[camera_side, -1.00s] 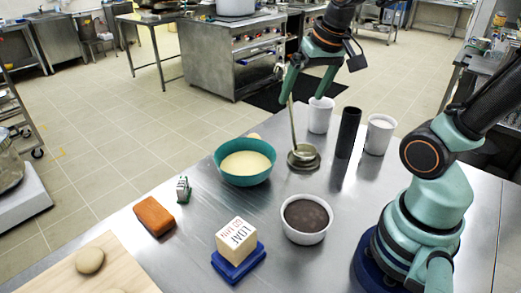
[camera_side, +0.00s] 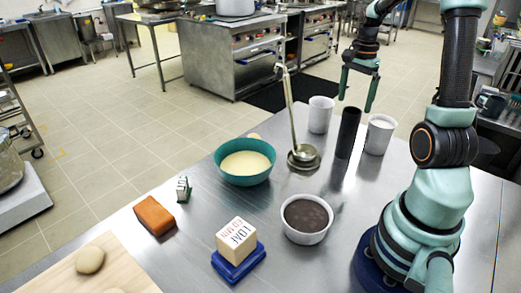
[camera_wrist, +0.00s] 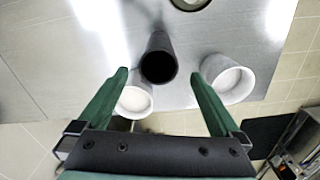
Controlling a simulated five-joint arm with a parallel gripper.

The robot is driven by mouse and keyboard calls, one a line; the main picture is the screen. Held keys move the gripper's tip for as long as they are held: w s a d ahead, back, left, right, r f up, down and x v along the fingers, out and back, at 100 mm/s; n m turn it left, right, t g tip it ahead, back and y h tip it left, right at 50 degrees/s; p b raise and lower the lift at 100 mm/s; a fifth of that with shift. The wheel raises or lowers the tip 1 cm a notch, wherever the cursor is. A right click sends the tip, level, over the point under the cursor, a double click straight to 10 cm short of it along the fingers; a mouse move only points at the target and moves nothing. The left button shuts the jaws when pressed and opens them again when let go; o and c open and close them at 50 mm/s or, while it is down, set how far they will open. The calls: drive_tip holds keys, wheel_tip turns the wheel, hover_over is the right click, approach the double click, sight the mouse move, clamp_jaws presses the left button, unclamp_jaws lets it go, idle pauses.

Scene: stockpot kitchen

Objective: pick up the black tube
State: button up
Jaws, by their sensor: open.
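The black tube (camera_side: 347,133) stands upright on the steel table, between two white cups. In the wrist view the tube (camera_wrist: 158,58) shows from above, its dark open top lying between and a little beyond my fingertips. My gripper (camera_side: 357,101) is open and empty, above the tube and the cups in the side view. Its two green fingers (camera_wrist: 158,75) are spread wide in the wrist view and do not appear to touch the tube.
One white cup (camera_side: 320,115) stands left of the tube and another (camera_side: 379,135) stands right, both close by. A ladle (camera_side: 303,157), a teal bowl (camera_side: 245,162), a bowl of dark contents (camera_side: 306,219) and a lettered block (camera_side: 236,238) are also on the table (camera_side: 190,235).

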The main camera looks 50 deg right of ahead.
sight(350, 122)
drive_tip(key=shift+s+a+f, duration=0.1)
drive_tip(key=shift+f, duration=1.9)
drive_tip(key=shift+a+f, duration=0.1)
drive_tip(key=shift+f, duration=1.85)
clamp_jaws()
